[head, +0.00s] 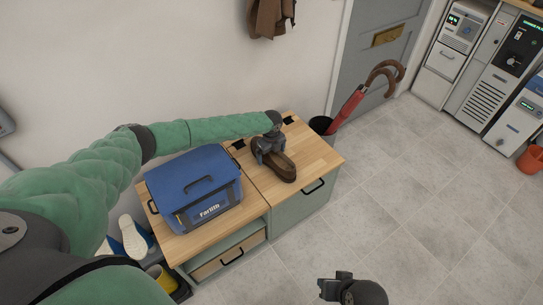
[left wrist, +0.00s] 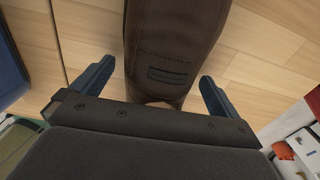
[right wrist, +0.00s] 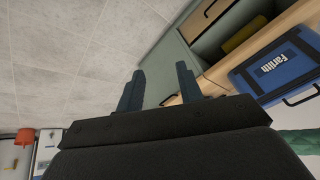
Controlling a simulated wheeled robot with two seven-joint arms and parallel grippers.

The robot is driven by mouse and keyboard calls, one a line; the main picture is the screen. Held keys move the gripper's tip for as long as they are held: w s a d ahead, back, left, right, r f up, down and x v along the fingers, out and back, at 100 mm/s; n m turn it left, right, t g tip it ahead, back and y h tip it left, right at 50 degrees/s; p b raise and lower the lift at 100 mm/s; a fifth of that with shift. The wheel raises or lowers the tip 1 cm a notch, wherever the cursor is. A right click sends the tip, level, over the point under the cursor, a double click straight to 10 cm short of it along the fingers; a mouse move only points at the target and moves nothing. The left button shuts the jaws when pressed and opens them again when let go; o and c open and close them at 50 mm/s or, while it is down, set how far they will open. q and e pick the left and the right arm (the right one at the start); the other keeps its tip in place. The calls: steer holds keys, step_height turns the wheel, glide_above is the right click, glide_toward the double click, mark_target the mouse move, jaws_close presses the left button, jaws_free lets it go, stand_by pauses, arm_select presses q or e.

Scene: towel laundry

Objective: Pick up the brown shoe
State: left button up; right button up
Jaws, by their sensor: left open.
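The brown shoe (head: 287,174) lies on the wooden top of the cabinet (head: 318,157), to the right of the blue bag. My left gripper (head: 268,150) is over one end of it and hides that part in the head view. In the left wrist view the shoe (left wrist: 176,45) lies between the two spread fingers of my left gripper (left wrist: 157,72), with visible gaps on both sides. My right gripper (right wrist: 160,72) is open and empty over the floor side of the cabinet; part of its arm shows at the bottom of the head view.
A blue cooler bag (head: 200,187) stands on the cabinet left of the shoe. A red umbrella (head: 350,105) leans in a dark stand (head: 321,125) behind the right corner. A brown coat (head: 270,17) hangs on the wall.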

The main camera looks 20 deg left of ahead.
arm_select(q)
steer(key=shift+f, duration=0.3)
steer(key=c, duration=1.1)
steer(key=shift+r, duration=0.15)
